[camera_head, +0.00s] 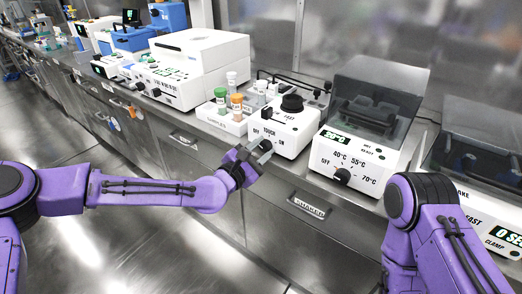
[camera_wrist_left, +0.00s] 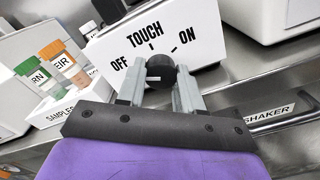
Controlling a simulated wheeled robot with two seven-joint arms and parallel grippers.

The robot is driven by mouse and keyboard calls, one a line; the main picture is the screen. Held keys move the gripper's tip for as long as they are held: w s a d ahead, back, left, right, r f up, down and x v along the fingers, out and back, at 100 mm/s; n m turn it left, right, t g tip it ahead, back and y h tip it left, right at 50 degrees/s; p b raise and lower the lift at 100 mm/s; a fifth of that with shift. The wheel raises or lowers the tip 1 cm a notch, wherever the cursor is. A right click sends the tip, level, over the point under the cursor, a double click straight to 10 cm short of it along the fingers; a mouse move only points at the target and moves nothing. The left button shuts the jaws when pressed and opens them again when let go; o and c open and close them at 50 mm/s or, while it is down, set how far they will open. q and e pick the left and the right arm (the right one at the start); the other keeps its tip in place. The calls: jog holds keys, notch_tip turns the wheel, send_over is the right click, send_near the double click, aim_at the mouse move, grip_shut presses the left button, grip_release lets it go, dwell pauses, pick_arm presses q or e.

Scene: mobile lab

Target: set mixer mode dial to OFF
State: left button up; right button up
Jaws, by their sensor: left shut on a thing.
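The mixer (camera_head: 290,133) is a white box with a black round top and a front face marked OFF, TOUCH and ON; that face also shows in the left wrist view (camera_wrist_left: 200,45). Its black mode dial (camera_wrist_left: 161,68) sits below the TOUCH mark, between OFF at left and ON at right. A pale mark shows on the dial's lower left; its exact setting is hard to tell. My left gripper (camera_head: 261,150) is at the mixer front, its two grey fingers (camera_wrist_left: 161,82) shut on the dial from both sides. My right gripper is out of view.
A white sample rack (camera_head: 222,119) with orange- and green-capped tubes stands left of the mixer. A white heater with a dark lid (camera_head: 365,140) stands to the right. A drawer labelled SHAKER (camera_head: 308,207) is below the counter edge.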

pick_arm(q)
jog(key=shift+f, duration=0.1)
jog(key=o, duration=1)
jog(key=shift+o, duration=0.2)
jog(key=v, duration=1)
jog(key=shift+s+a+b, duration=0.15)
jog(key=shift+s+b, duration=0.1)
jog(key=shift+b, duration=0.15)
